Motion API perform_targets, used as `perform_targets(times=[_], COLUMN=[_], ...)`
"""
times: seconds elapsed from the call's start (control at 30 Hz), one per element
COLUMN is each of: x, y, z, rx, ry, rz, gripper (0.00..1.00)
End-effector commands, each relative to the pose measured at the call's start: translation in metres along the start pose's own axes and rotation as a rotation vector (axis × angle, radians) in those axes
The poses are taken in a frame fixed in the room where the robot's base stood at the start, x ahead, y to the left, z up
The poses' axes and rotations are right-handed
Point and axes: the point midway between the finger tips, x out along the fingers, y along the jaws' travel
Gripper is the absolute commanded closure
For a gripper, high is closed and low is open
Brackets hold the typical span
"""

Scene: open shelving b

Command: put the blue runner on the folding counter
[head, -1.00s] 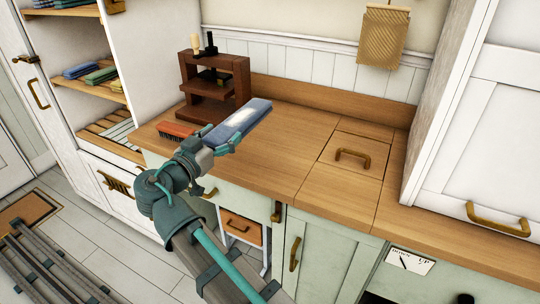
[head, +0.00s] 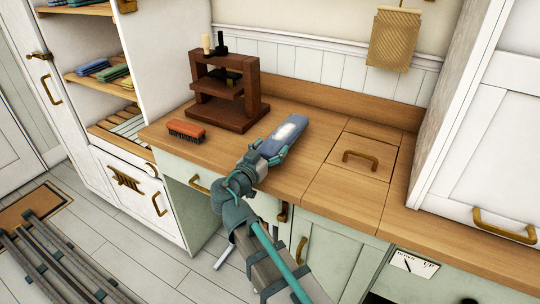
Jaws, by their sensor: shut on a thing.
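The blue runner (head: 282,138) is a folded blue cloth with a pale patch on its upper face. My gripper (head: 274,152) is shut on its near end. The runner points away from me toward the back of the wooden counter (head: 313,121). It is over the counter, left of the square panel with the brass handle. I cannot tell whether the runner touches the wood. The gripper's fingers show at the sides of the runner, and its near end is partly hidden by them.
A dark wooden stand (head: 226,92) and an orange brush (head: 187,130) are on the counter to the left. A panel with a brass handle (head: 360,156) lies in the counter to the right. Shelves with folded cloths (head: 104,72) stand at the far left. A white cabinet (head: 487,150) stands at the right.

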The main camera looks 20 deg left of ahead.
Motion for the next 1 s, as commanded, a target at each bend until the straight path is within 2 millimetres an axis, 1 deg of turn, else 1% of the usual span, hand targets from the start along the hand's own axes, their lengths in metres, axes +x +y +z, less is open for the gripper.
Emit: perform_targets(times=[0.03, 0.1, 0.2, 0.6, 0.63, 0.77, 1.0], x=[-0.001, -0.001, -0.001, -0.001, -0.001, -0.001, -0.001], y=[-0.001, -0.001, -0.001, -0.001, -0.001, -0.001, -0.001], z=[0.008, 0.016, 0.025, 0.029, 0.029, 0.028, 0.028], rx=[-0.003, -0.004, -0.002, 0.0, 0.0, 0.0, 0.0], ry=[0.0, 0.001, 0.001, 0.002, 0.0, 0.0, 0.0], rz=[-0.001, -0.001, -0.001, -0.001, -0.001, -0.001, -0.001], gripper=[0.76, 0.76, 0.76, 0.76, 0.22, 0.01, 0.0])
